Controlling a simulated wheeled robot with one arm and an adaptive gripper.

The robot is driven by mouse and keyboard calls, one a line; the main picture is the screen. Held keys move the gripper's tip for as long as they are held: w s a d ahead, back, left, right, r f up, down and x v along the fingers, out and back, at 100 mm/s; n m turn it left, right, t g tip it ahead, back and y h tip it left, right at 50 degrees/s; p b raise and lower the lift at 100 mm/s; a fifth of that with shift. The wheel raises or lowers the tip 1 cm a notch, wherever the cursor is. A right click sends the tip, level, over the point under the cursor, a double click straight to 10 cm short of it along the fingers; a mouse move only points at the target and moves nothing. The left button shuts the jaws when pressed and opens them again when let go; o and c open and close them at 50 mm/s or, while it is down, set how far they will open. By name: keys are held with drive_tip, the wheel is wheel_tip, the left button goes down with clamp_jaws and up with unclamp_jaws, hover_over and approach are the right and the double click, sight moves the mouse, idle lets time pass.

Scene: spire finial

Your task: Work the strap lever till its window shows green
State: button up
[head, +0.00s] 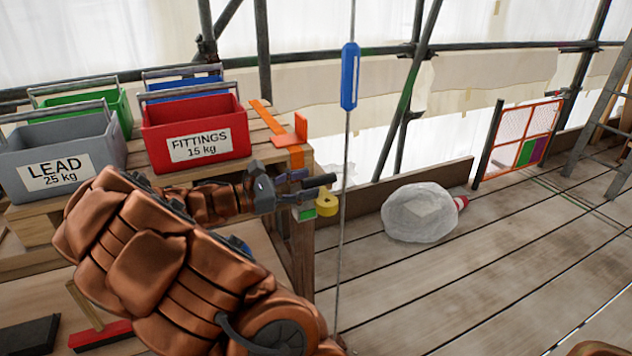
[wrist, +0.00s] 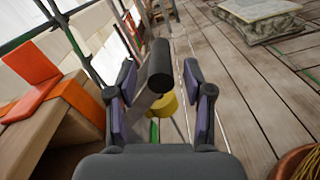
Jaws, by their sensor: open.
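The strap lever's black grip (head: 320,181) sticks out to the right at the front corner of the wooden bench. In the wrist view the grip (wrist: 159,62) lies between the two purple-padded fingers of my gripper (wrist: 160,85), with a gap on each side. My gripper (head: 292,186) is open around it in the head view. A yellow round part (head: 327,204) is below the grip, and it also shows in the wrist view (wrist: 163,105). A green patch (head: 305,214) shows on a small grey housing under my gripper; I cannot tell whether it is the window.
An orange strap (head: 268,117) and orange bracket (head: 301,128) are on the bench top. A red fittings crate (head: 195,135) and grey lead crate (head: 55,160) stand there. A thin cable with a blue sleeve (head: 349,76) hangs right of my gripper. The plank floor at right is mostly clear around a wrapped bundle (head: 415,212).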

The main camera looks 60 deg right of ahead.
drive_tip(key=v, duration=0.8)
drive_tip(key=shift+a, duration=0.1)
idle(0.3)
